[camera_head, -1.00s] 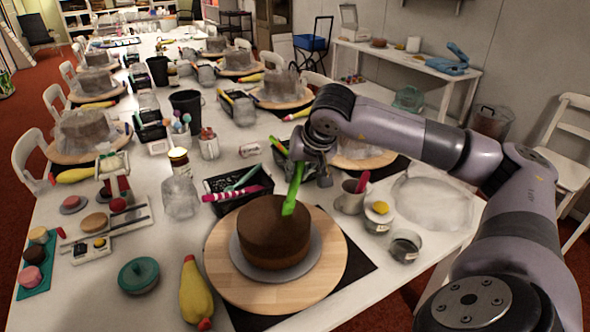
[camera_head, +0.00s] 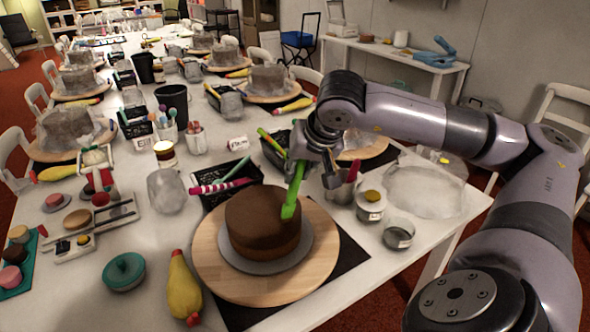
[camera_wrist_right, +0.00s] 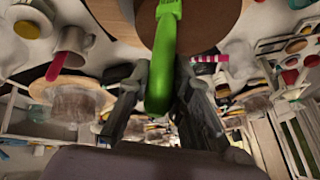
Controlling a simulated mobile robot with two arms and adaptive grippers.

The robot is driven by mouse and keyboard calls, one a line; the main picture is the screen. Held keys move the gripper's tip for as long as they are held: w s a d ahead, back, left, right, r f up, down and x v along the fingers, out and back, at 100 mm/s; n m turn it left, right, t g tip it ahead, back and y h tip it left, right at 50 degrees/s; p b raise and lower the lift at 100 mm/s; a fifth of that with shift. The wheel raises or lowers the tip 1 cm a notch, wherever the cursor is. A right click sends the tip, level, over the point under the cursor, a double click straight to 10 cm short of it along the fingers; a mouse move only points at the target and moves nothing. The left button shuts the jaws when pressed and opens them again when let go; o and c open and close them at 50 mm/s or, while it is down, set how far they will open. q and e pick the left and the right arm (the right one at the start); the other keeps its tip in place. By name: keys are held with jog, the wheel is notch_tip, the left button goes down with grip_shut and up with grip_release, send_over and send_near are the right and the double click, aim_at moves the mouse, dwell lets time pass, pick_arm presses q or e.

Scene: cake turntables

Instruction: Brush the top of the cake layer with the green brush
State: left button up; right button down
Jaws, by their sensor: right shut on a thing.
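A brown cake layer (camera_head: 258,232) sits on a grey round plate (camera_head: 241,264) on a wooden turntable board (camera_head: 213,275). My right gripper (camera_head: 307,160) is shut on the green brush (camera_head: 293,192). The brush points down, and its tip is at the right side of the cake top; whether it touches cannot be told. In the right wrist view the brush (camera_wrist_right: 165,50) runs between the two fingers (camera_wrist_right: 165,95), with the brown cake (camera_wrist_right: 195,25) behind it. My left gripper is out of view.
A black tray with a striped pink tool (camera_head: 220,187) lies behind. Jars (camera_head: 398,234) and a cup stand right of the cake.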

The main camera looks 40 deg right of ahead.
jog(key=w+d+p, duration=0.6)
jog(key=w+p, duration=0.1)
jog(key=w, duration=0.4)
jog(key=shift+d, duration=0.35)
dwell(1.5)
notch_tip(320, 180, up, 7)
jog(key=p, duration=0.6)
dwell(0.5)
